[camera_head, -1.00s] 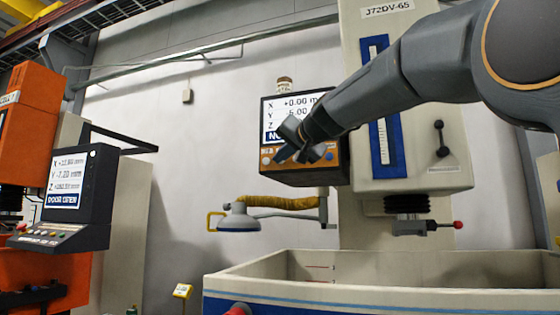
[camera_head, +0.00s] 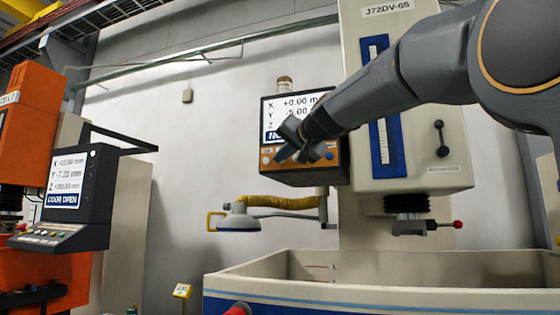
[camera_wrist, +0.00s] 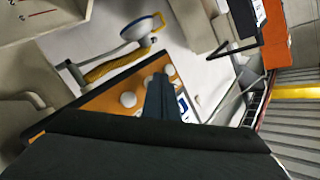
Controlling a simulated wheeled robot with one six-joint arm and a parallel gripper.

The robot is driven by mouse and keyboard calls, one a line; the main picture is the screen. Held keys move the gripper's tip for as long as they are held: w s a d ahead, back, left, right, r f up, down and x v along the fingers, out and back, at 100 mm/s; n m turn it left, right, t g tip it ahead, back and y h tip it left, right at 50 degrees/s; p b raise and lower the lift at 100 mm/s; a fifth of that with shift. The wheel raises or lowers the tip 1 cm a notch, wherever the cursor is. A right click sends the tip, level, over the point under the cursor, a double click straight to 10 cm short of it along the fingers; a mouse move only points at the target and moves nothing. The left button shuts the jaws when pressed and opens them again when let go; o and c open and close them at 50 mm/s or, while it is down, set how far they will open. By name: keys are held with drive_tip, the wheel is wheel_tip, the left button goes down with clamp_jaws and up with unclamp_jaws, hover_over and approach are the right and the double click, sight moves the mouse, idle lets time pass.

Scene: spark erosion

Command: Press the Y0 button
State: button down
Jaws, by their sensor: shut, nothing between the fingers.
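The display unit (camera_head: 317,174) with an orange front strip hangs on the pale machine's column. Its screen (camera_head: 299,102) shows X, Y and Z lines, partly covered by my arm. My gripper (camera_head: 284,157) is shut and empty, with its tips in front of the orange strip. In the wrist view the shut fingers (camera_wrist: 161,86) point over the orange panel (camera_wrist: 98,99), beside several round pale buttons (camera_wrist: 128,99). The button labels cannot be read, so I cannot tell which is Y0. Whether the tips touch the panel is unclear, and the fingers hide part of it.
A lamp (camera_head: 238,222) on a yellow-sleeved arm hangs below the display unit. The machine's tank (camera_head: 400,298) is below. An orange machine with a dark control console (camera_head: 88,200) stands at the left. The space between them is mostly clear.

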drive_tip(key=shift+w+d, duration=0.1)
drive_tip(key=shift+w, duration=0.15)
idle(0.3)
drive_tip(key=shift+s+f, duration=0.1)
drive_tip(key=shift+s, duration=0.2)
drive_tip(key=s+a, duration=0.2)
drive_tip(key=s, duration=0.3)
drive_tip(key=shift+s+a, duration=0.15)
drive_tip(key=shift+s, duration=0.2)
idle(0.9)
